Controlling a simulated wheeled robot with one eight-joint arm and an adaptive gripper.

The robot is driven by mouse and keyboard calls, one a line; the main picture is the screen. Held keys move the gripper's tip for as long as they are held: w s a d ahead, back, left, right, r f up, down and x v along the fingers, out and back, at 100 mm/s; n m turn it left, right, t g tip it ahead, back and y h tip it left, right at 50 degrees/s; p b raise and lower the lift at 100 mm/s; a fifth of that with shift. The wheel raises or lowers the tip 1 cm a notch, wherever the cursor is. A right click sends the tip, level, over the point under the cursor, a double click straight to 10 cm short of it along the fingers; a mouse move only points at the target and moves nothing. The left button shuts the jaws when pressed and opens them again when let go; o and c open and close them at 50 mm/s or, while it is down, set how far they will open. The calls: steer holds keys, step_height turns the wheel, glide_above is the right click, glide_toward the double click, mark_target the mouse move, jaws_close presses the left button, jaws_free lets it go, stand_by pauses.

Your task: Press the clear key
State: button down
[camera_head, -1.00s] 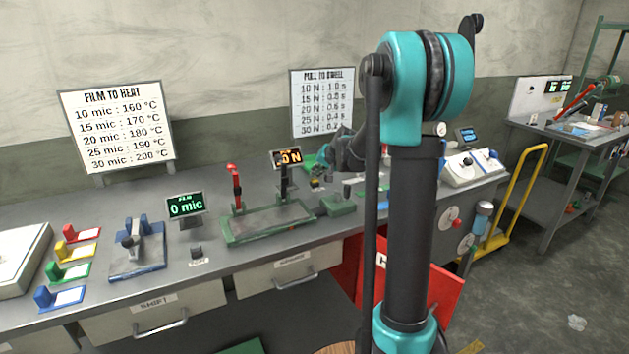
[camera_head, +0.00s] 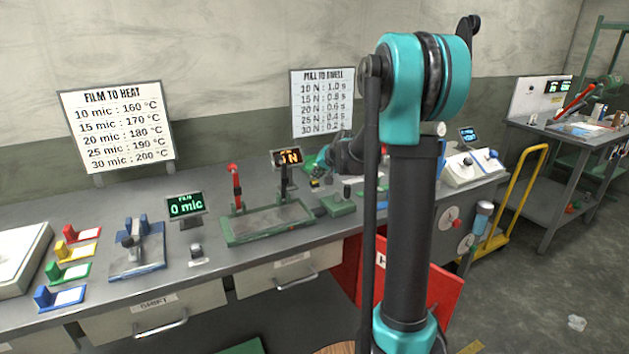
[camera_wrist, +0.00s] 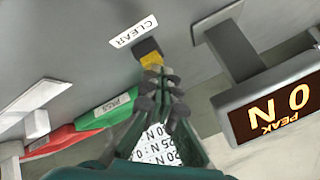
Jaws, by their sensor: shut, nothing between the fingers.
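The clear key is a small yellow key (camera_wrist: 151,59) on a dark base in the wrist view, beside a white label (camera_wrist: 133,32) reading CLEAR. My gripper (camera_wrist: 155,72) is shut and empty, with its fingertips right by the yellow key and overlapping its edge in the picture. I cannot tell whether they touch it. In the head view the yellow key (camera_head: 315,184) is tiny on the bench, just below my gripper (camera_head: 322,165). A peak display (camera_wrist: 270,112) reads 0 N; it also shows in the head view (camera_head: 288,158).
A green pass marker (camera_wrist: 106,108) and a red one (camera_wrist: 50,140) lie near the fingers in the wrist view. The display's post (camera_wrist: 228,45) stands close on the right. A green press stand (camera_head: 268,222) with a red lever is left of my gripper in the head view.

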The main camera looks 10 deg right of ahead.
mark_target(316, 181)
stand_by(0.5)
steer(key=shift+r, duration=0.8)
steer(key=shift+r, duration=2.5)
